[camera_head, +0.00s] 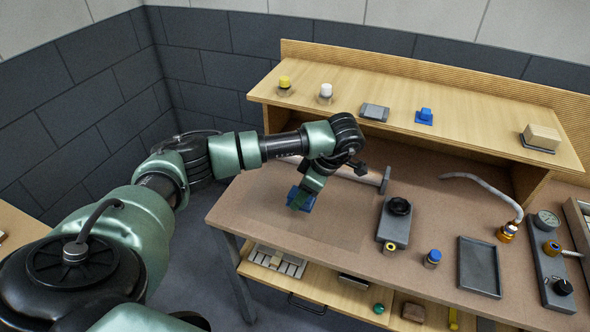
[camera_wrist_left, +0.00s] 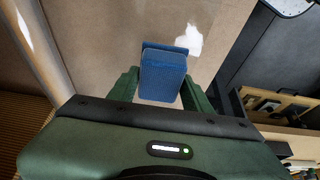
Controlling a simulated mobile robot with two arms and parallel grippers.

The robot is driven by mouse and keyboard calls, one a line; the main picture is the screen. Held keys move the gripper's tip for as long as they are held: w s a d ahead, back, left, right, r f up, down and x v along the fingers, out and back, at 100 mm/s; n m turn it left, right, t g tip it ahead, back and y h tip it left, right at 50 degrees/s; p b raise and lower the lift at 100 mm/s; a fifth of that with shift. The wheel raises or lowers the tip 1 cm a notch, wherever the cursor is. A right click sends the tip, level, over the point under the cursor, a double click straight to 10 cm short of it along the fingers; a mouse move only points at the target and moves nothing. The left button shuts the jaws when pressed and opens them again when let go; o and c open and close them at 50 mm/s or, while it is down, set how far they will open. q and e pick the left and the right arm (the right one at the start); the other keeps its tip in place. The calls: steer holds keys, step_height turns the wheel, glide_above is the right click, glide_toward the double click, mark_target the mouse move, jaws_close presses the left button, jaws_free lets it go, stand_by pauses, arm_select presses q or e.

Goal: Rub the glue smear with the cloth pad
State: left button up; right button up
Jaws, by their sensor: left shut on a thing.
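My left gripper (camera_head: 299,205) is shut on the blue cloth pad (camera_head: 306,201) low over the left part of the brown bench top (camera_head: 262,222). In the left wrist view the blue pad (camera_wrist_left: 163,78) sits between the two green fingers, with a wider flat part at its far end. A white glue smear (camera_wrist_left: 190,42) shows on the brown surface just beyond the pad's upper right corner. Whether the pad touches the surface is unclear. I cannot make out the smear in the head view. My right gripper is not in view.
A grey block with a black knob (camera_head: 395,222), a blue-capped jar (camera_head: 432,259) and a dark tray (camera_head: 480,267) stand to the right. The raised shelf (camera_head: 460,122) holds small items, including another blue piece (camera_head: 424,116). A pale tube (camera_wrist_left: 36,40) lies left of the pad.

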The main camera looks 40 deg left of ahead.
arm_select(q)
step_height(320, 180, up, 2)
steer(key=shift+p, duration=0.4)
steer(key=shift+r, duration=0.3)
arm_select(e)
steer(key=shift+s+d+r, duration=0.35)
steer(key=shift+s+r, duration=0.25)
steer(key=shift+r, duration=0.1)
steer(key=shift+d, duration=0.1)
